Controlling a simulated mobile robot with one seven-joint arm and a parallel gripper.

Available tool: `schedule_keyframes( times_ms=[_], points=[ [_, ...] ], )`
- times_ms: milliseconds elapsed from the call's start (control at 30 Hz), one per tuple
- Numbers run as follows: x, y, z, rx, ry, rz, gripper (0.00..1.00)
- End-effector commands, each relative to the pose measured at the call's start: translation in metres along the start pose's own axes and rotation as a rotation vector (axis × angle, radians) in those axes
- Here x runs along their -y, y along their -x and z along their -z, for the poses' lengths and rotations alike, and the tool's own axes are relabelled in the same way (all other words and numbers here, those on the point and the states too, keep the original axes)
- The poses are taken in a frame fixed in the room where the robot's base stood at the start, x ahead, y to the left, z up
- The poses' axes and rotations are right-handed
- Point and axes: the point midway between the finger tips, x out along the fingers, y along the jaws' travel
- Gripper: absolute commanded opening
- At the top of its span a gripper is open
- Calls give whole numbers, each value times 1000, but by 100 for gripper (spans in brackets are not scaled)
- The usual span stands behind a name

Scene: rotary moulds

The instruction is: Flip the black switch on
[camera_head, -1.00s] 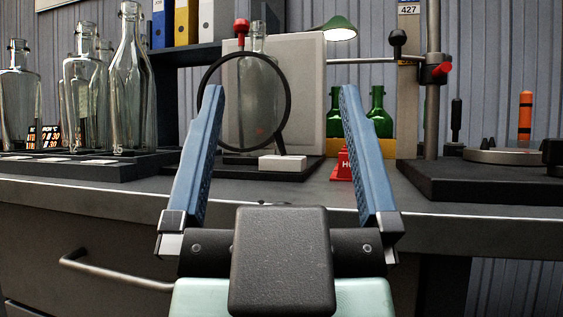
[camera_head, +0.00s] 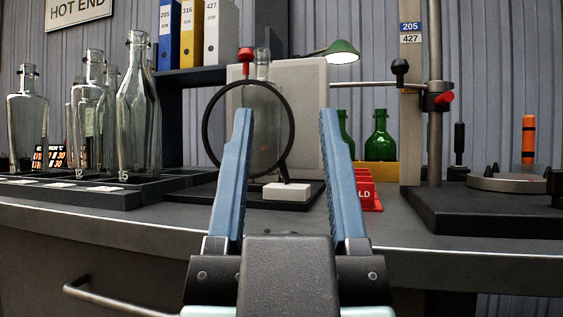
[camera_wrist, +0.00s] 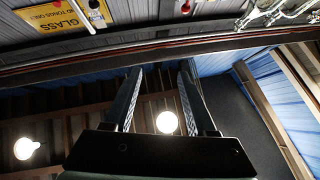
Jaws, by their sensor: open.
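No part is plainly marked as the black switch. A black upright handle (camera_head: 459,140) stands at the right, behind a dark base, and may be it; a black ball-ended lever (camera_head: 400,68) on a horizontal rod is another black part. My gripper (camera_head: 286,112) is in the middle of the head view, its two blue fingers pointing up and forward, apart and empty. It is left of both black parts and touches neither. In the wrist view my gripper (camera_wrist: 160,74) is also open, against ceiling and lamps; no switch is recognisable there.
A round magnifier (camera_head: 207,122) and white block (camera_head: 287,191) stand behind my fingers. Clear bottles (camera_head: 138,110) stand left, green bottles (camera_head: 380,135) behind right. A red sign (camera_head: 364,196) is right of my right finger. A metal post (camera_head: 434,140) rises from a dark base (camera_head: 480,215).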

Motion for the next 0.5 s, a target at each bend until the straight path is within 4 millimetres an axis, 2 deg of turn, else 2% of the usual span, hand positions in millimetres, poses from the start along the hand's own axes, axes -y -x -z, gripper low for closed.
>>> schedule_keyframes(
  times_ms=[33,300,500],
  points=[
    [0,-14,13,-1,0,0,46],
    [0,-62,57,3,5,-1,0],
    [-1,-96,80,21,32,-6,0]
  ],
)
